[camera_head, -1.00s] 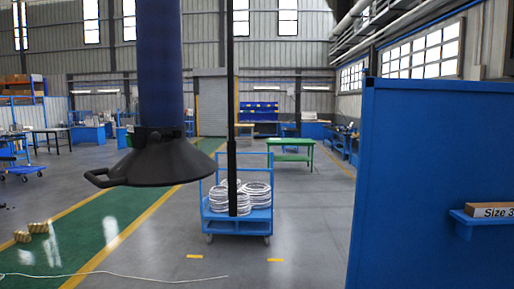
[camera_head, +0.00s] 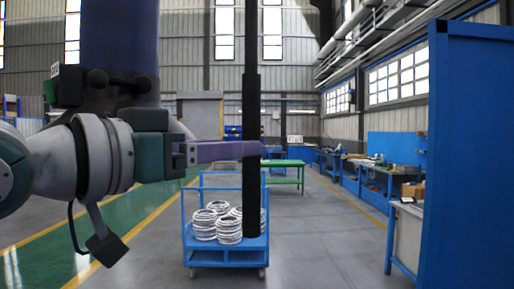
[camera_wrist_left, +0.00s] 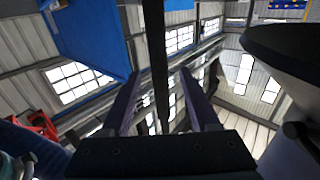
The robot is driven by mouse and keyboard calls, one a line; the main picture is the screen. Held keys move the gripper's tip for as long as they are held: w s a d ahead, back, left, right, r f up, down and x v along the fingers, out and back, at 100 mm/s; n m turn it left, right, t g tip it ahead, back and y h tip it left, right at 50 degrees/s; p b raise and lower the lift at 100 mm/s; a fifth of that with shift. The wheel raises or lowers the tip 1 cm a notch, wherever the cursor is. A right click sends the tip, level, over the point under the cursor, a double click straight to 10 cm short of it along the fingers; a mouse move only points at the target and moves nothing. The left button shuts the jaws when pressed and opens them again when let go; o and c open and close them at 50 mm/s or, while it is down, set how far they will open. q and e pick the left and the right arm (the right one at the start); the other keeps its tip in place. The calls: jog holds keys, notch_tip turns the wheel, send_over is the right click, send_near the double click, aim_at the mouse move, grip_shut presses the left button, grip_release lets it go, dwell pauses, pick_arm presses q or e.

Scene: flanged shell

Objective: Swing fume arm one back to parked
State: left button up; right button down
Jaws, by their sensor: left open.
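A fume arm with a thick dark blue hose (camera_head: 119,35) hangs at the left in the head view. Its black hood is mostly hidden behind my left arm; a broad dark hood-like shape (camera_wrist_left: 285,55) shows at the right of the left wrist view. A black vertical pole (camera_head: 251,105) with a thicker lower part hangs right of the hose. My left gripper (camera_head: 252,150) reaches right to this pole. In the left wrist view, its two purple fingers are apart, with the pole (camera_wrist_left: 155,50) showing between them. Contact cannot be told. My right gripper is out of view.
A blue cart (camera_head: 226,255) with several white coils (camera_head: 229,230) stands beyond the pole. A tall blue panel (camera_head: 473,160) is close at the right. A green table (camera_head: 284,173) stands farther back. The grey floor right of the cart is clear.

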pick_arm(q)
jog(key=p+x, duration=0.2)
jog(key=x, duration=0.6)
jog(key=shift+d, duration=0.1)
grip_shut()
dwell(0.4)
dwell(0.9)
